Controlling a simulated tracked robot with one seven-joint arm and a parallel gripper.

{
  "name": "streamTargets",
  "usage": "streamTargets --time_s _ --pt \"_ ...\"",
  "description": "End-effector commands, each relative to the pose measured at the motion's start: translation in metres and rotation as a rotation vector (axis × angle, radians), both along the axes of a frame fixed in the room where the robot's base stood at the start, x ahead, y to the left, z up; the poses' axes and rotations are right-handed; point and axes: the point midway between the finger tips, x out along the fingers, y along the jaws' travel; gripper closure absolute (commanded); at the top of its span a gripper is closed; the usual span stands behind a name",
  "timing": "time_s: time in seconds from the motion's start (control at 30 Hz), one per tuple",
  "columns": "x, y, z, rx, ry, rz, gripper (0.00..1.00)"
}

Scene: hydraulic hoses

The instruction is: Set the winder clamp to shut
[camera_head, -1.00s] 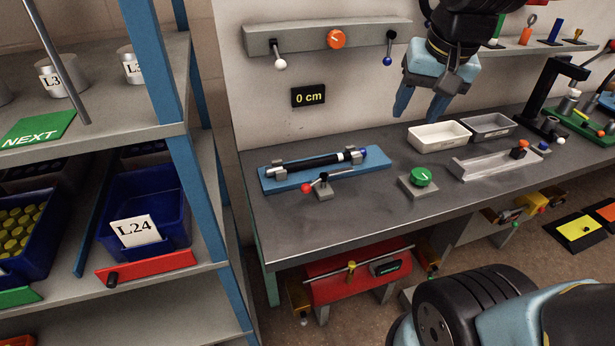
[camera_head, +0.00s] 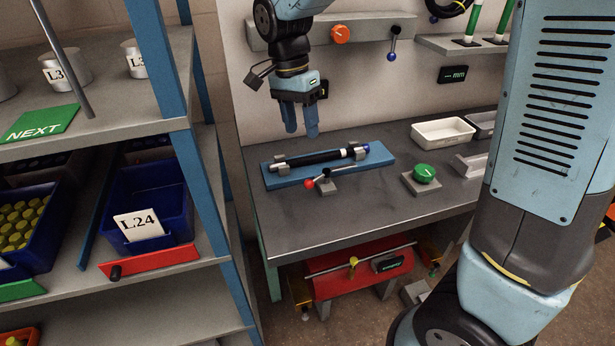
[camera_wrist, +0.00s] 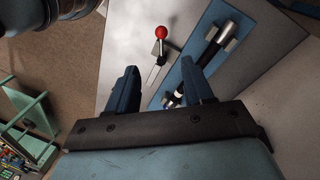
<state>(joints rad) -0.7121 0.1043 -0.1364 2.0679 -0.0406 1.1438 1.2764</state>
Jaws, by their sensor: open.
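A lever with a red ball knob (camera_head: 309,184) sits on a small grey block (camera_head: 338,184) in front of a blue board (camera_head: 290,179). It also shows in the wrist view (camera_wrist: 161,33). I cannot tell for sure whether this lever is the winder clamp. A black hose (camera_head: 318,158) with a blue end lies in two grey holders on the board.
A green knob (camera_head: 424,172) on a grey block and a white tray (camera_head: 443,131) stand to the right. A wall rail with an orange knob (camera_head: 340,34) and a hanging blue-tipped lever (camera_head: 392,48) is behind. The bench front (camera_head: 310,225) is clear. My arm hides the right side.

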Motion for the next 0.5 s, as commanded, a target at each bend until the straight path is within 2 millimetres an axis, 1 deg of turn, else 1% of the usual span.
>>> streamTargets --time_s 0.1,0.27,0.37,0.5 --pt "0.0 0.006 -0.005 -0.013 0.005 -0.013 0.49" --pt "-0.001 0.005 -0.017 -0.015 0.006 -0.015 0.49" --pt "-0.003 0.002 -0.031 -0.016 0.006 -0.015 0.49" --pt "-0.006 -0.001 -0.056 -0.016 0.008 -0.014 0.49"
